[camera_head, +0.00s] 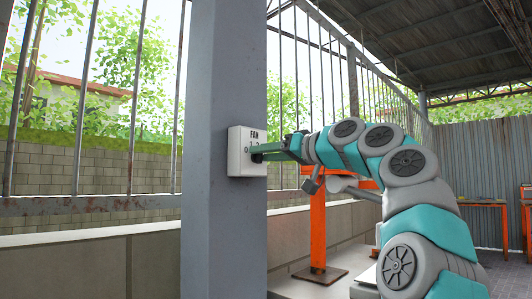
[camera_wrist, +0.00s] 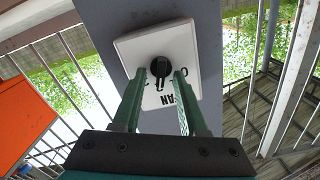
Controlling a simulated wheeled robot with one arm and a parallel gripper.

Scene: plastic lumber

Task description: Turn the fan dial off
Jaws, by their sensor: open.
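The fan control is a white box (camera_head: 237,152) marked "FAN", mounted on a grey pillar. In the wrist view the box (camera_wrist: 190,48) appears upside down, with its black dial (camera_wrist: 160,67) near the middle. My gripper (camera_head: 252,150) reaches the box from the right in the head view and hides most of the dial. In the wrist view my gripper (camera_wrist: 160,80) is open, with one green finger on each side of the dial. I cannot tell whether the fingers touch the dial. The exact dial setting is hard to read.
The grey pillar (camera_head: 208,230) stands close in front of the arm. An orange post (camera_head: 318,225) stands behind the arm, and a barred fence (camera_head: 78,150) with a low wall runs behind the pillar. Orange tables (camera_head: 490,203) stand far right.

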